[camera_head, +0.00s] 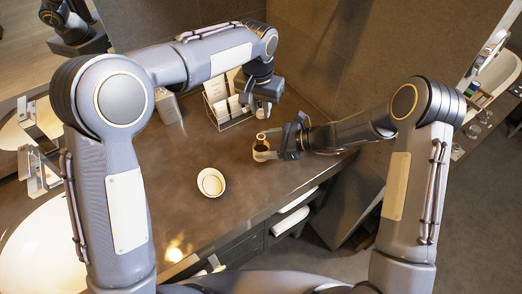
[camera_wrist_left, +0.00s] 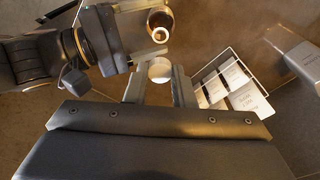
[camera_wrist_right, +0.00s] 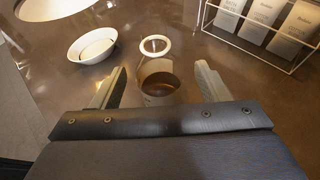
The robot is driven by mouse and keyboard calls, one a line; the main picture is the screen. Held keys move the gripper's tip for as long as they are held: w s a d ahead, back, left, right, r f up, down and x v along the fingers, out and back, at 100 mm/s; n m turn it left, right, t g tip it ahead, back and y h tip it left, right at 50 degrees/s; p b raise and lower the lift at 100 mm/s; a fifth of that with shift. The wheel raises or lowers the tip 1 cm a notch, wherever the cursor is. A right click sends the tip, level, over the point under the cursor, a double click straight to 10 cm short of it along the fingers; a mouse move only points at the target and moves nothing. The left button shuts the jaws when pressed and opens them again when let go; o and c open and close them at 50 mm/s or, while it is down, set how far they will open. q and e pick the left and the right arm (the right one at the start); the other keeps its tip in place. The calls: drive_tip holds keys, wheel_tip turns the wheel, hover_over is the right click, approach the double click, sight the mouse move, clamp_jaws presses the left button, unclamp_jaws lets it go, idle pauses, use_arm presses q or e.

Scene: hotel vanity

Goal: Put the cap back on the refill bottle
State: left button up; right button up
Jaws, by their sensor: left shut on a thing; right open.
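The amber refill bottle (camera_head: 262,148) stands near the counter's right edge, and it also shows in the left wrist view (camera_wrist_left: 160,19) and the right wrist view (camera_wrist_right: 159,90). My right gripper (camera_head: 272,146) is open, with its fingers on either side of the bottle and gaps visible in the right wrist view. A pale ring (camera_wrist_right: 155,44) shows just above the amber body there; I cannot tell whether it is the rim. My left gripper (camera_head: 262,106) is shut on the pale round cap (camera_wrist_left: 159,70), above the counter and behind the bottle, apart from it.
A wire rack with cards (camera_head: 235,112) stands at the back, close to my left gripper. A white dish (camera_head: 211,182) sits on the open counter (camera_head: 185,205). A basin (camera_head: 40,250) is at the left. The counter's edge runs close to the bottle.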

sight(256, 145)
drive_tip(key=shift+x, duration=2)
drive_tip(key=c, duration=1.4)
use_arm(q)
drive_tip(key=shift+f, duration=2.5)
use_arm(e)
drive_tip(key=shift+c, duration=0.4)
